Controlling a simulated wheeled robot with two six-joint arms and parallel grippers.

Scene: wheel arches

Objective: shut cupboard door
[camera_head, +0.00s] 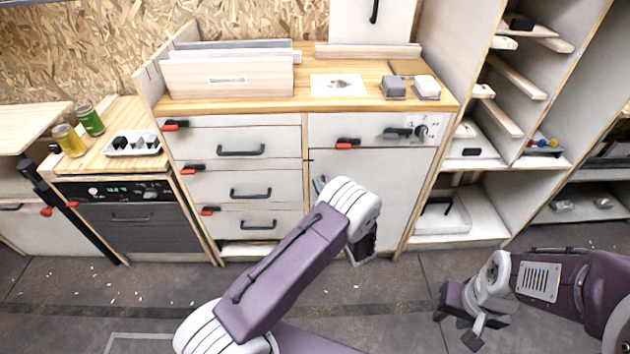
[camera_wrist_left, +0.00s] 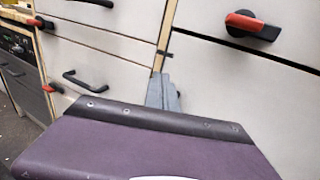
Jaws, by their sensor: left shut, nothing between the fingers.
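The white cupboard door (camera_head: 400,185) is below a drawer, right of the drawer stack. It looks flush or nearly flush with the cabinet front; I cannot tell if a small gap remains. My left gripper (camera_head: 320,185) is shut and empty by the door's left edge, partly hidden by my wrist. In the left wrist view, its grey fingers (camera_wrist_left: 164,92) point at the seam between the drawers and the door (camera_wrist_left: 230,95); contact is unclear. My right gripper (camera_head: 474,334) hangs over the floor at the lower right, away from the door; its opening is unclear.
Drawers with black handles (camera_head: 250,193) and red-tipped latches stand left of the door. A wider drawer (camera_head: 370,130) is above it. Open shelves (camera_head: 470,215) are to the right, and an oven (camera_head: 130,215) is at the left. The floor in front is mostly clear.

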